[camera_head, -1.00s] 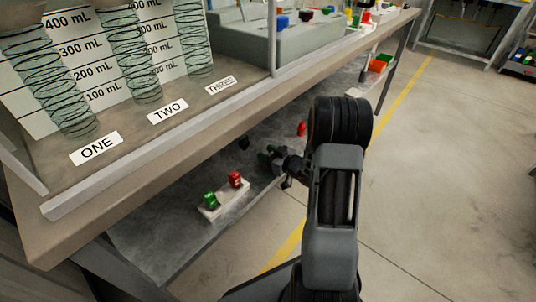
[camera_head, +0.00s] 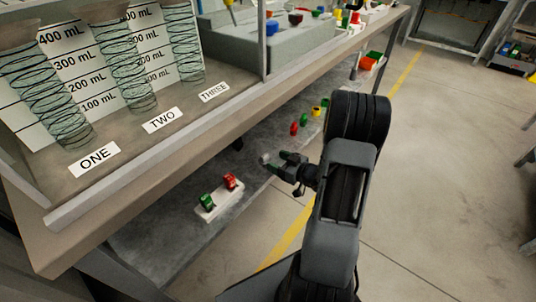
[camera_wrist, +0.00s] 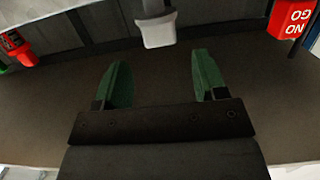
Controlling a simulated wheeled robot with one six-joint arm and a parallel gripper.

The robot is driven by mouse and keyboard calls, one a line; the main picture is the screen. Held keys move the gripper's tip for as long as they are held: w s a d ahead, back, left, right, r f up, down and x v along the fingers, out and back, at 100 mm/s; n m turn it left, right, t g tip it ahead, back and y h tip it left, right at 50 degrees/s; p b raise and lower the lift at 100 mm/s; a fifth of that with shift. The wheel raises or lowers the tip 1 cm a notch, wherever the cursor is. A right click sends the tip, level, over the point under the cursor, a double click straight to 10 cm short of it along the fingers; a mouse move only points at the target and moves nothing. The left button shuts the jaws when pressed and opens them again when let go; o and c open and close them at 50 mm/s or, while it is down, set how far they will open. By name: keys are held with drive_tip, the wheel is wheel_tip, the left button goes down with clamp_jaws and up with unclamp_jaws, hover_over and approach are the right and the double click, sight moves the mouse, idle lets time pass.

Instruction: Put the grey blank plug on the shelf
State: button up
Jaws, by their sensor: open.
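The grey blank plug (camera_wrist: 158,28) shows at the top centre of the wrist view, just beyond my fingertips and roughly in line with the gap between them. In the head view a small light grey piece (camera_head: 265,158), which looks like this plug, is at the fingertips over the lower shelf (camera_head: 165,238). My gripper (camera_wrist: 158,62) is open with nothing between its green fingers. It also shows in the head view (camera_head: 275,162), low beneath the bench top. I cannot tell exactly how the plug's base meets the shelf.
A white holder (camera_head: 207,215) with a green and a red piece stands on the lower shelf. Red, green and yellow pieces (camera_head: 294,128) lie farther along it. The bench top (camera_head: 190,125) overhangs the shelf.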

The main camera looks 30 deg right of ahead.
wheel_tip(320, 180, up, 8)
drive_tip(key=m+g+h, duration=0.3)
drive_tip(key=g+h, duration=0.2)
drive_tip(key=h, duration=0.4)
drive_tip(key=s+a+r+m+g+y, duration=0.1)
drive_tip(key=s+a+r+g, duration=0.1)
drive_tip(key=s+a, duration=0.5)
drive_tip(key=s+a+r+m+g+y, duration=0.1)
drive_tip(key=s+a+r+g, duration=0.1)
drive_tip(key=s+a+g, duration=0.3)
drive_tip(key=s+a, duration=0.2)
drive_tip(key=s, duration=0.1)
drive_tip(key=shift+p, duration=0.4)
drive_tip(key=shift+r, duration=0.1)
